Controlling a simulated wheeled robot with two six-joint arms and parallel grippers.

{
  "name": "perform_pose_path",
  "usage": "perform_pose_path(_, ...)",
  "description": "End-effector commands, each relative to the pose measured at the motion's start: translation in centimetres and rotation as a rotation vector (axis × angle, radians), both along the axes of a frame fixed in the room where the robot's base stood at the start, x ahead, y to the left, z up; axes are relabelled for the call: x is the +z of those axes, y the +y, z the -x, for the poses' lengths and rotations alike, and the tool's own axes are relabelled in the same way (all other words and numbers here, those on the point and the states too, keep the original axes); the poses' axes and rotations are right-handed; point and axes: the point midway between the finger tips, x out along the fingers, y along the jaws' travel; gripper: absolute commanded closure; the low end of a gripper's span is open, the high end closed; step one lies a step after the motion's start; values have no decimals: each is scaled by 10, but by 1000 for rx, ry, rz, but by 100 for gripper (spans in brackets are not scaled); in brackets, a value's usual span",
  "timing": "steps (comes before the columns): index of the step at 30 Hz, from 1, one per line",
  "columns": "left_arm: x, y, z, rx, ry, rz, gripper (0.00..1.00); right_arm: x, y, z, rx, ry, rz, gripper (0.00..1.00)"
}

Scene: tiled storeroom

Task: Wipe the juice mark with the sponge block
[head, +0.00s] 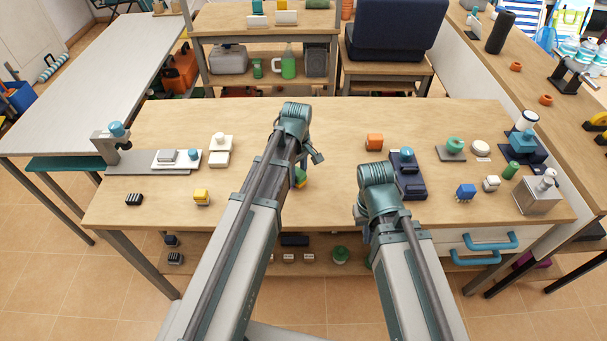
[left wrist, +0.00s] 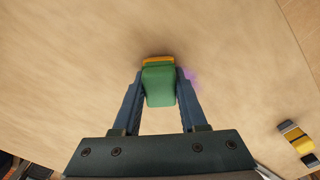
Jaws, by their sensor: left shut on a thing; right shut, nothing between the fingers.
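The sponge block (left wrist: 158,84), green with a yellow layer at its far end, is held between the two fingers of my left gripper (left wrist: 160,92). In the head view a small part of the sponge block (head: 300,178) shows beside my left arm, over the middle of the table. The juice mark (left wrist: 193,77) is a faint purple patch on the wood, just right of the sponge block in the left wrist view. My left arm hides it in the head view. My right gripper (head: 363,223) is shut and empty near the table's front edge, mostly hidden by its own arm.
The wooden table (head: 158,127) has clear room around the sponge block.

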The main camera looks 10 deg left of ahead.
Motion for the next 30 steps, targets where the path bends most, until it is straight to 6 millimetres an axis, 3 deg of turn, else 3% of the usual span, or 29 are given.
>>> perform_pose_path(30,-2,47,11,0,0,-1,100,-2,0,0,0,0,0,100)
